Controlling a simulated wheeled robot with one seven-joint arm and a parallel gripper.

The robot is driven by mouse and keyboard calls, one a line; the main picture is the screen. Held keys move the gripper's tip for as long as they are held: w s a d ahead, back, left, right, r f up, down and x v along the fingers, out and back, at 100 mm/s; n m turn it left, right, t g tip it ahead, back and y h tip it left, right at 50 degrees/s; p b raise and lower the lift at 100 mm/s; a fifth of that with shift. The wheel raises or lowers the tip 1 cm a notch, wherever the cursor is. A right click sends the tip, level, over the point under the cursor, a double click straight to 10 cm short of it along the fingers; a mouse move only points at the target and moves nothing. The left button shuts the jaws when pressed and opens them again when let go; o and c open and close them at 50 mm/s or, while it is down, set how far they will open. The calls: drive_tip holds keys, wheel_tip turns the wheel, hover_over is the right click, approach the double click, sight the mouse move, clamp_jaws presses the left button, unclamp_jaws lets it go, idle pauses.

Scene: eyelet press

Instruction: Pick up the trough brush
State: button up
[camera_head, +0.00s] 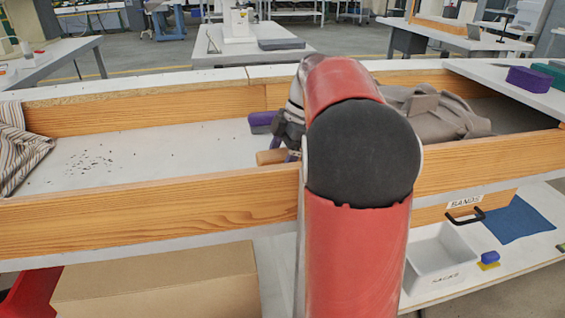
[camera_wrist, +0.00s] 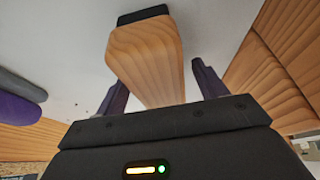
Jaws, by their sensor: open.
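A wooden piece, seemingly the trough brush (camera_wrist: 148,58), lies in the trough. In the wrist view it runs up the middle as a light wooden block with a dark tip. Its wooden end also shows in the head view (camera_head: 271,157), and my arm hides the rest. My gripper (camera_wrist: 160,86) is open, with one purple finger on each side of the wood. Small gaps seem to show between fingers and wood. In the head view my gripper (camera_head: 291,152) is mostly behind my arm, low in the trough.
The wooden-walled trough (camera_head: 130,215) has dark specks (camera_head: 88,165) on its pale floor. A purple and grey item (camera_head: 261,119) lies near the far wall. Striped cloth (camera_head: 18,150) is at the left; grey-brown fabric (camera_head: 440,115) is at the right. A sacks bin (camera_head: 437,264) stands below.

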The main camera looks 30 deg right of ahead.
sight(279, 152)
drive_tip(key=shift+f, duration=0.25)
idle(0.3)
drive_tip(key=shift+c, duration=0.4)
drive_tip(key=c, duration=1)
drive_tip(key=shift+c, duration=0.2)
wheel_tip(279, 152, up, 20)
drive_tip(key=p, duration=0.4)
drive_tip(key=shift+r, duration=0.25)
